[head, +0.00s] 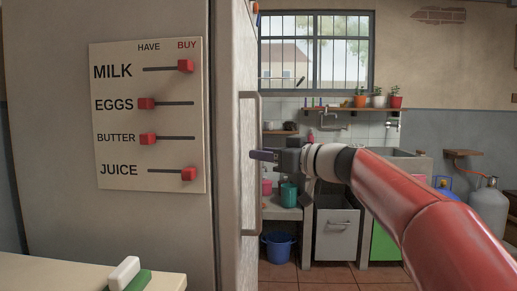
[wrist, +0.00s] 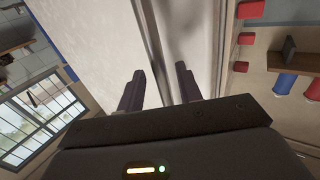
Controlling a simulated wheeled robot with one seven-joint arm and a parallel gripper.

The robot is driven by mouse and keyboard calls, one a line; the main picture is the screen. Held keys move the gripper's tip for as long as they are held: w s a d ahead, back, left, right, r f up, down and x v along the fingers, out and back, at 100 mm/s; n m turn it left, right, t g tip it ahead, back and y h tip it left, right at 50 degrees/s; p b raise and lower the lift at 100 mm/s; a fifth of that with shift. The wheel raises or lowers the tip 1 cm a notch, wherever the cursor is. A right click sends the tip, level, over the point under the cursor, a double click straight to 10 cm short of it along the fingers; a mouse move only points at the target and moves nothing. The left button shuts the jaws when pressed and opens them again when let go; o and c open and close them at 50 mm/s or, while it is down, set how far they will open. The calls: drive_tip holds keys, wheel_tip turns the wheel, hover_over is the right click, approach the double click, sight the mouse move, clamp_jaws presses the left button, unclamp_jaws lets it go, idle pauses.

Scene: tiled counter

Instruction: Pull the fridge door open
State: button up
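The fridge (head: 150,230) fills the left of the head view, its side toward me. Its door (head: 229,120) is seen almost edge-on and looks shut. A long upright handle (head: 258,205) stands out from the door front. My gripper (head: 262,155) comes in from the right at about mid-height of the handle, fingers pointing left at the door. In the wrist view my gripper (wrist: 159,87) has its two dark fingers apart, with the pale door front (wrist: 95,50) ahead. A narrow bar-like strip runs between the fingers there; whether they touch it I cannot tell.
A list board (head: 150,120) with red sliders is on the fridge side. A pale surface with a green and white object (head: 125,275) is at the lower left. A blue bucket (head: 277,247) stands on the floor beyond the door. Cabinets and a gas cylinder (head: 488,200) stand further right.

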drive_tip(key=x, duration=0.2)
drive_tip(key=shift+w+a, duration=0.1)
drive_tip(key=shift+a, duration=0.15)
clamp_jaws()
